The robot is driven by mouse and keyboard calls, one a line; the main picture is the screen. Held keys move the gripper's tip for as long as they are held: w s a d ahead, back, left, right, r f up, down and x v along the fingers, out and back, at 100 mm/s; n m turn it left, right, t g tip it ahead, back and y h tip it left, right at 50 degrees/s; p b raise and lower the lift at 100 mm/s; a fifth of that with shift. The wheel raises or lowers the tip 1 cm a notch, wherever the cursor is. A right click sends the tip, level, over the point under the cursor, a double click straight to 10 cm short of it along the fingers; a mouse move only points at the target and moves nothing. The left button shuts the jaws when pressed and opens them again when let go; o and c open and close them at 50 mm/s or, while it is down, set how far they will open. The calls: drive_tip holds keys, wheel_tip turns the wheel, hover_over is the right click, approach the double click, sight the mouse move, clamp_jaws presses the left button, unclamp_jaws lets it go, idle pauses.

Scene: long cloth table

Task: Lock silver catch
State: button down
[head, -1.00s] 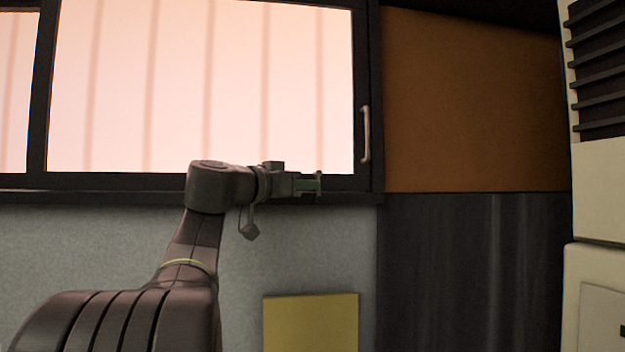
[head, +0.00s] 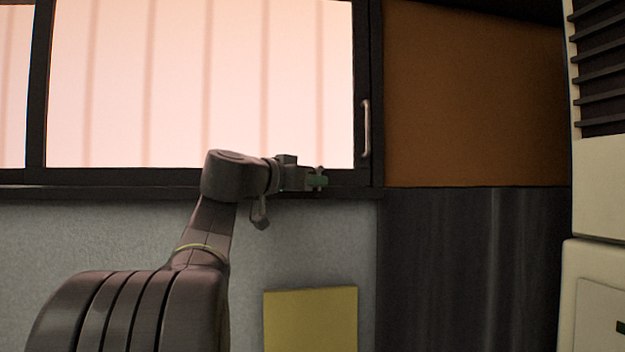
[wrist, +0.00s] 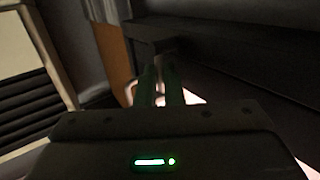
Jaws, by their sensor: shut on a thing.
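My gripper (head: 321,181) is at the lower rail of the window, left of its right-hand corner, with green-sided fingers pointing right. In the wrist view my gripper (wrist: 159,72) has its two fingers close together. They are shut on a small part at the dark window frame, which I take to be the silver catch. The fingers hide it, so its shape and position cannot be made out. A pale vertical handle (head: 366,130) is on the window's right stile, above and right of my gripper and apart from it in the head view.
The dark window frame (head: 371,60) surrounds a bright pane (head: 200,80). An orange-brown panel (head: 470,95) is to its right, above a dark panel (head: 470,270). A pale vented cabinet (head: 598,190) stands at the far right. A yellow square (head: 310,318) is below the window.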

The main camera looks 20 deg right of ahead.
drive_tip(key=shift+s+d+r+m+y+p, duration=0.15)
drive_tip(key=shift+d+m+y+p, duration=0.1)
drive_tip(key=shift+m+y+p, duration=0.4)
drive_tip(key=c, duration=1.8)
unclamp_jaws()
drive_tip(key=b+v, duration=0.1)
drive_tip(key=v, duration=0.3)
drive_tip(key=b+v, duration=0.1)
drive_tip(key=v, duration=0.4)
drive_tip(key=b+v, duration=0.1)
drive_tip(key=v, duration=0.3)
drive_tip(key=shift+a+r, duration=0.35)
